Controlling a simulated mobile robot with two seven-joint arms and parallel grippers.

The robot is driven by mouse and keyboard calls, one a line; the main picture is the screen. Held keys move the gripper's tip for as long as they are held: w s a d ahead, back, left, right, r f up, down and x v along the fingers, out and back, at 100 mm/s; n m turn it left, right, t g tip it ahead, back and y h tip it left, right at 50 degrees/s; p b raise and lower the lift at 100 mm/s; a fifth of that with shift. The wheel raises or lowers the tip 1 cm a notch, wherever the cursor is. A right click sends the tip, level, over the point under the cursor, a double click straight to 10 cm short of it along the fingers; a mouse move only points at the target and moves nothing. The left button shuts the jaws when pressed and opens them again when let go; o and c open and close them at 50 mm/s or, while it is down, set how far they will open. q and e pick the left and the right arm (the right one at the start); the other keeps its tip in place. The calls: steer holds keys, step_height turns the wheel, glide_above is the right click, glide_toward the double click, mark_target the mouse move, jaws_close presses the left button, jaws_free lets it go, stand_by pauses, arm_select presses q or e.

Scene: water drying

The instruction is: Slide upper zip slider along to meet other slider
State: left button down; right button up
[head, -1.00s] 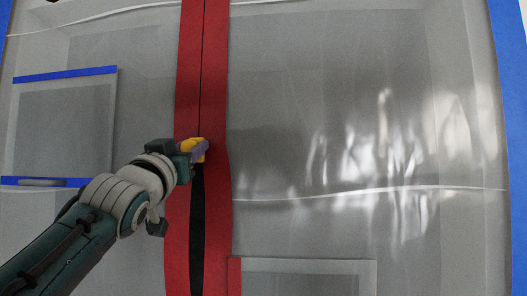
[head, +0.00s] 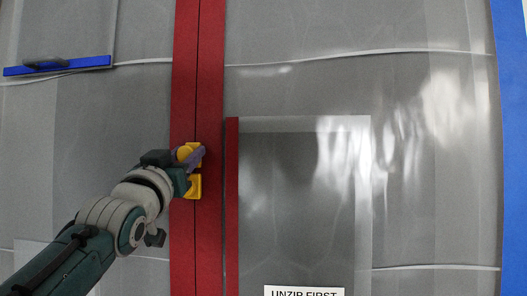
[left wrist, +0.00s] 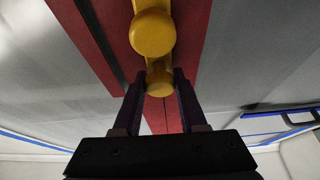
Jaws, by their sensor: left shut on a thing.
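A red vertical zip band (head: 212,90) runs down the grey translucent sheet, with a thin dark seam along its middle. The upper yellow zip slider (head: 185,151) sits on the seam, partly hidden by my left gripper (head: 190,158). The other yellow slider (head: 194,187) is just below it, very close; I cannot tell if they touch. In the left wrist view, my left gripper (left wrist: 158,92) is shut on the upper slider (left wrist: 160,82), and the other slider (left wrist: 153,34) shows just beyond the fingertips. My right gripper is out of view.
A blue strip with a grey handle (head: 57,66) is at upper left. A clear panel (head: 300,200) with a red left edge (head: 232,205) and a label reading "UNZIP FIRST" (head: 303,292) is right of the zip. A blue border (head: 508,130) runs down the right.

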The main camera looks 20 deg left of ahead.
arm_select(q)
steer(key=shift+f, duration=0.7)
steer(key=shift+c, duration=2.3)
jaws_free()
steer(key=shift+r, duration=0.1)
steer(key=shift+s, duration=0.1)
steer(key=b+v, duration=0.3)
steer(key=v, duration=0.6)
steer(key=shift+s+d, duration=0.2)
steer(key=shift+s, duration=0.15)
steer(key=shift+f, duration=0.25)
